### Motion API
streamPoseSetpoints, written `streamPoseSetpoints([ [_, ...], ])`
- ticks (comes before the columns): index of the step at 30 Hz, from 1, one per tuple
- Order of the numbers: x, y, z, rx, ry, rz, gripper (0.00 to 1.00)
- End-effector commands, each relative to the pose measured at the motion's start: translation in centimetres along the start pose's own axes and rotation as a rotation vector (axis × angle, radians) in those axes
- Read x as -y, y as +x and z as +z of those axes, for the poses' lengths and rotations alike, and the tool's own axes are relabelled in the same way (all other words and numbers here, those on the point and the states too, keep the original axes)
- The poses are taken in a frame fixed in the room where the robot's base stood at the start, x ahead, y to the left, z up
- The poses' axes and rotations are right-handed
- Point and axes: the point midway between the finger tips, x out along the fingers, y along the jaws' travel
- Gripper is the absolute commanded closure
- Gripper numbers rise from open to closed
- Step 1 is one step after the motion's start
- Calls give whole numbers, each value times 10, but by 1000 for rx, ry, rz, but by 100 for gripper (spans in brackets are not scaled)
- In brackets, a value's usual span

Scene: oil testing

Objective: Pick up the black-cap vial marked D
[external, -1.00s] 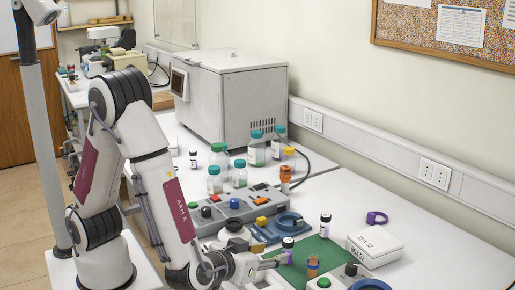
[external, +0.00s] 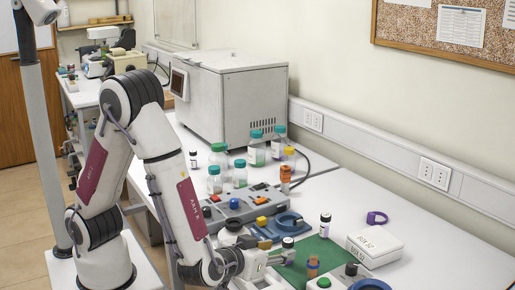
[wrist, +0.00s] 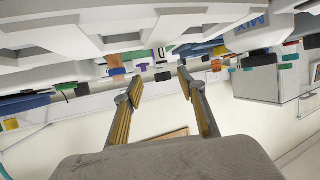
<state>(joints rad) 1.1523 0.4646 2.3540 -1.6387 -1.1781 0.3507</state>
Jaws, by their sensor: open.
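A black-cap vial (external: 288,243) stands upright at the left edge of the green mat (external: 318,249), right by the tips of my gripper (external: 278,259). Another black-cap vial (external: 325,225) stands upright at the mat's far edge. A third dark-capped vial (external: 193,159) stands far back on the left. I cannot read the letter on any of them. In the wrist view my gripper (wrist: 158,86) is open, its two fingers apart with nothing clearly held between them. Small dark and purple items show beyond the tips, too small to name.
An orange-and-blue item (external: 312,267) stands on the mat. A white box (external: 374,247) lies right of it. Several capped bottles stand farther back.

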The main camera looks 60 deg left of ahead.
Motion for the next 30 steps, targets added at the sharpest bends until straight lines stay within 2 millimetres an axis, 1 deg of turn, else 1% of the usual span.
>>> streamPoseSetpoints([
  [7,4,24,-3,0,-1,-4,60],
  [12,3,36,-3,0,-1,-2,60],
  [17,3,39,-3,-1,0,0,60],
  [30,3,38,-3,-1,-1,0,60],
])
